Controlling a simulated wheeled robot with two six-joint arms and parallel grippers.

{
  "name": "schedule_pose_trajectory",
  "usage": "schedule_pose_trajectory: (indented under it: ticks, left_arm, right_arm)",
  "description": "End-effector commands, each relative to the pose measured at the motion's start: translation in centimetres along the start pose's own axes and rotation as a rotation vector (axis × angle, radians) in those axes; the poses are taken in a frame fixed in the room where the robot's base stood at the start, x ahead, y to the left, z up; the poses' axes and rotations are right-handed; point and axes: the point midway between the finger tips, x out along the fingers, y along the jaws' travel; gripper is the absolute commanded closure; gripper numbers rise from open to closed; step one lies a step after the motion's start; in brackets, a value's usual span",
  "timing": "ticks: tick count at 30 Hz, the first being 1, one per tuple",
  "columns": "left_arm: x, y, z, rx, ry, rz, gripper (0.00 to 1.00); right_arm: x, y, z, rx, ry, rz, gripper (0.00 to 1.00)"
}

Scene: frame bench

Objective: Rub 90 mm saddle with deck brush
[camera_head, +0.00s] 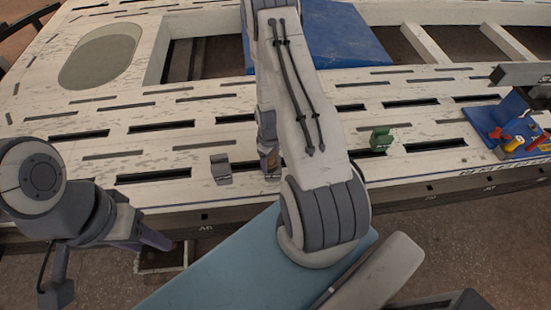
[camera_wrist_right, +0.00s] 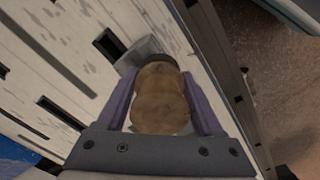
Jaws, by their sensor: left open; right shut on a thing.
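A small grey saddle (camera_head: 221,170) stands on the slotted white bench top, left of my right gripper. A green saddle (camera_head: 381,139) stands further right; I cannot read a size on either. My right gripper (camera_head: 267,142) is shut on the deck brush (camera_head: 270,160), low over the bench near its front edge. In the right wrist view the brush's rounded wooden body (camera_wrist_right: 160,100) sits between the purple fingers. A grey block (camera_wrist_right: 138,54) shows just beyond it; contact cannot be told. My left gripper (camera_head: 148,238) is open and empty, off the bench's front edge.
The white bench top (camera_head: 95,125) has many slots and a large oval opening at the back left. A blue tray (camera_head: 492,130) with coloured items stands at the right. A blue panel (camera_head: 345,45) lies at the back. The bench between the two saddles is partly hidden by my right arm.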

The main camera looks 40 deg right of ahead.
Motion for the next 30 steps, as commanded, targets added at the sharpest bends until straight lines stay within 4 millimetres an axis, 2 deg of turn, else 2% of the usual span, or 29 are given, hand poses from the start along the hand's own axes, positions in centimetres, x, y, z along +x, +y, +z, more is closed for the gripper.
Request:
schedule_pose_trajectory:
  ticks: [8, 12, 30]
  left_arm:
    - [-0.2, 0.0, 0.0, 0.0, 0.0, 0.0, 0.5]
    - [-1.7, 0.1, -0.1, 0.0, -0.001, 0.0, 0.5]
    - [-6.6, 0.5, -0.3, 0.0, 0.0, 0.0, 0.5]
  right_arm:
    - [0.2, -1.4, -0.4, 0.01, -0.001, -0.001, 1.0]
    - [-2.4, -1.4, -0.4, 0.013, 0.002, 0.002, 1.0]
    - [-7.6, -1.8, -0.8, 0.002, 0.001, 0.001, 1.0]
